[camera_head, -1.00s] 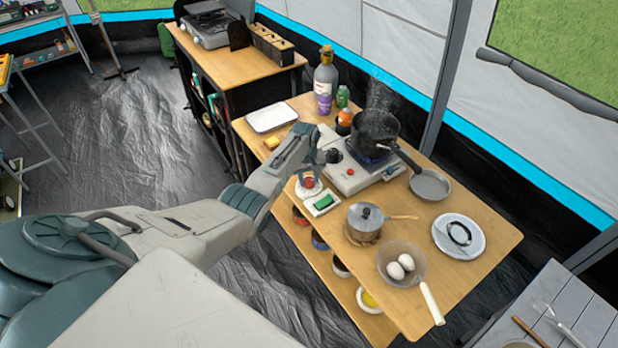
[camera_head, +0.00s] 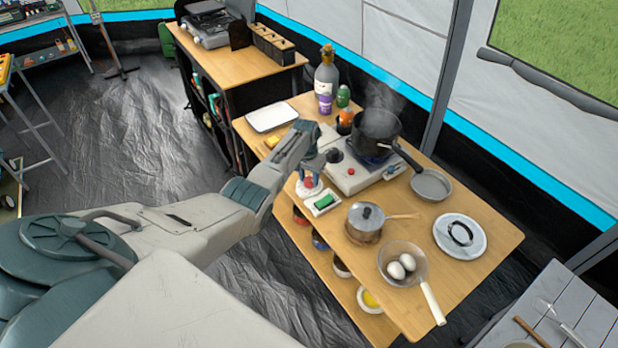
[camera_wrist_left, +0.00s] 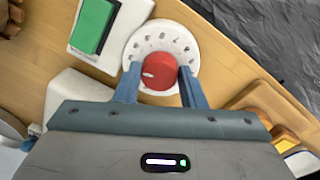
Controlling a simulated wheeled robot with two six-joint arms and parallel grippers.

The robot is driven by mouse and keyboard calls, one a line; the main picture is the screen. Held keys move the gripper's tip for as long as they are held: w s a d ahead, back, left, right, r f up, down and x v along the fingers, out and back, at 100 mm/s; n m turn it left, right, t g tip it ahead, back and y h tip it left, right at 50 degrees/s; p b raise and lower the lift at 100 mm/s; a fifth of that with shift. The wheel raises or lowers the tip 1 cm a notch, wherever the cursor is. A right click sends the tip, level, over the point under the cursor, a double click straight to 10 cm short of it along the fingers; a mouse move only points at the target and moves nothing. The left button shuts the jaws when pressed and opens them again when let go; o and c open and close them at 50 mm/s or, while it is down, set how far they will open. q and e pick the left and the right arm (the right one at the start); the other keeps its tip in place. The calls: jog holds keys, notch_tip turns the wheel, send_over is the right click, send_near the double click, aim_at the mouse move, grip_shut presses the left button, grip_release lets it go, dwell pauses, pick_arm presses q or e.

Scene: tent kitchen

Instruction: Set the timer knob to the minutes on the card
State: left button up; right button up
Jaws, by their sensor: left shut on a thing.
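The timer is a round white dial (camera_wrist_left: 161,36) with dark marks around its rim and a red knob (camera_wrist_left: 158,72) at its centre. The knob has a white pointer mark on its left side in the left wrist view. My left gripper (camera_wrist_left: 157,82) is shut on the red knob, one blue finger on each side. In the head view the left gripper (camera_head: 309,170) reaches down over the timer (camera_head: 308,188) at the table's left edge. My right gripper does not show.
A camp stove (camera_head: 352,172) with a steaming black pot (camera_head: 376,130) stands right behind the gripper. A white tray (camera_head: 271,117) lies behind left.

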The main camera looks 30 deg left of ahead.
aim_at(307, 178)
pick_arm(q)
jog(key=shift+m, duration=0.3)
jog(key=o, duration=1)
jog(key=shift+r, duration=0.1)
jog(key=r, duration=0.3)
jog(key=r+b, duration=0.1)
jog(key=r, duration=0.3)
jog(key=r+b, duration=0.1)
jog(key=r, duration=0.2)
jog(key=shift+a+r, duration=0.3)
